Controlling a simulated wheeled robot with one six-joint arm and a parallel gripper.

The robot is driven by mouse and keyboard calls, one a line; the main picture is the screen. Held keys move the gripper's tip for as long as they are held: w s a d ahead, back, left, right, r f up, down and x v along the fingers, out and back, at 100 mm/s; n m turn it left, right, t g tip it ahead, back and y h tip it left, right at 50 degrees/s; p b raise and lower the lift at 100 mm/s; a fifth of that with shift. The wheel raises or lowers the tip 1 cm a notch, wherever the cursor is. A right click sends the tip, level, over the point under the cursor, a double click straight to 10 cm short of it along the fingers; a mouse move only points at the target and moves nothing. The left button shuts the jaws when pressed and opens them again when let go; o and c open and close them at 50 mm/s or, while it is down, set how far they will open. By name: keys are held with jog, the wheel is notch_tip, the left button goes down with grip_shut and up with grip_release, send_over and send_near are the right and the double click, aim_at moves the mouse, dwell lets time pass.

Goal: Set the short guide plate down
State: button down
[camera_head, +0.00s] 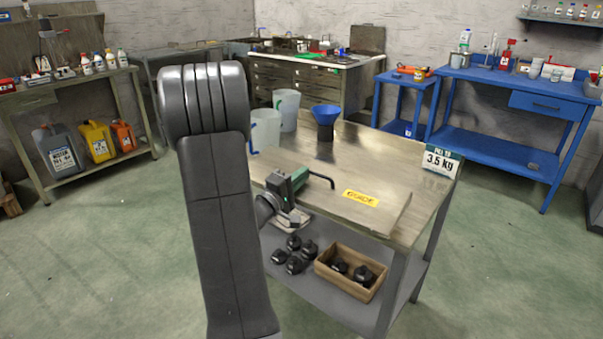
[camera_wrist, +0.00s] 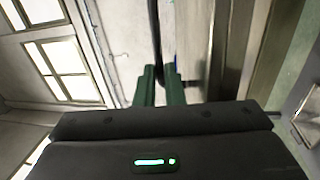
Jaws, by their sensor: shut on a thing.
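The guide plate (camera_head: 310,190) is a flat, pale wooden-looking board with a yellow GUIDE label (camera_head: 360,198). It lies level at the front of the workbench top (camera_head: 385,150); I cannot tell whether it rests on the top or hangs just above it. A black bent handle (camera_head: 321,177) stands on it. My gripper (camera_head: 298,178), with green fingers, is shut on this handle at the plate's left part. In the wrist view, my gripper's green fingers (camera_wrist: 160,80) close around a dark bar (camera_wrist: 167,35). My arm hides the bench's left end.
Black weights (camera_head: 296,262) and a wooden box (camera_head: 337,279) are on the lower shelf. Bare bench top lies behind the plate.

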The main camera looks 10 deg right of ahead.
aim_at(301, 188)
jog(key=shift+f+b, duration=0.5)
jog(key=shift+f, duration=1.2)
jog(key=c, duration=1.9)
grip_release()
jog(key=shift+f, duration=0.25)
jog(key=o, duration=0.4)
jog(key=shift+c, duration=0.2)
jog(key=shift+r, duration=0.15)
